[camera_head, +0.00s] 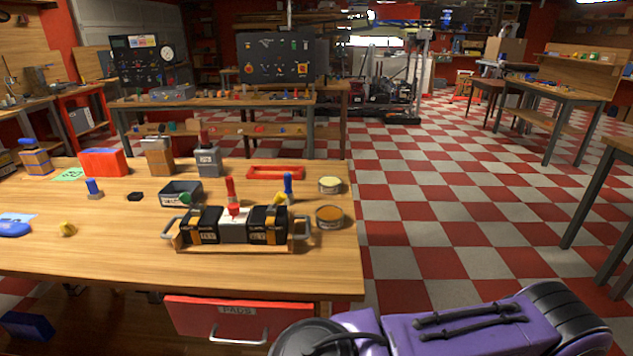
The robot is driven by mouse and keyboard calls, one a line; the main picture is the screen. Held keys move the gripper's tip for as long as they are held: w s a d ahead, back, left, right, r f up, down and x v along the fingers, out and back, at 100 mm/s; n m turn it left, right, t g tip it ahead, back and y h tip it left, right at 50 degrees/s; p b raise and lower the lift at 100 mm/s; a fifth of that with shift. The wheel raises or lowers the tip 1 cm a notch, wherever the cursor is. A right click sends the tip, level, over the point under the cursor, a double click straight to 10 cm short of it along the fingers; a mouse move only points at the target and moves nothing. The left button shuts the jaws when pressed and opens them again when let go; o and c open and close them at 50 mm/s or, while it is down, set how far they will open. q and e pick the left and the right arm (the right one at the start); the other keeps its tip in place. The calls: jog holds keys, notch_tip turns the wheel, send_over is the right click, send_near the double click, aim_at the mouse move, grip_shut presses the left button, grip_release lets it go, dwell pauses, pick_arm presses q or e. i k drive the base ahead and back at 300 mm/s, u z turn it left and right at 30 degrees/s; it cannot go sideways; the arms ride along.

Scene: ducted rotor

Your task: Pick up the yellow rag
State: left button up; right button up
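I cannot pick out a yellow rag for certain. A small yellow lump (67,229) lies on the left part of the near wooden table (120,265); it is too small to tell whether it is cloth. Neither of my grippers is in view. A purple part, apparently a link of my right arm, crosses the bottom right, below and right of the table.
The near table also holds a red box (103,162), a black tray (181,192), a red tray (275,172), an orange-filled round tin (329,217) and a pale tin (330,185). A red drawer (232,318) is under its front edge. The checkered floor (440,220) to the right is clear.

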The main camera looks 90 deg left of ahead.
aim_at(66, 229)
jog(key=u, duration=4.65)
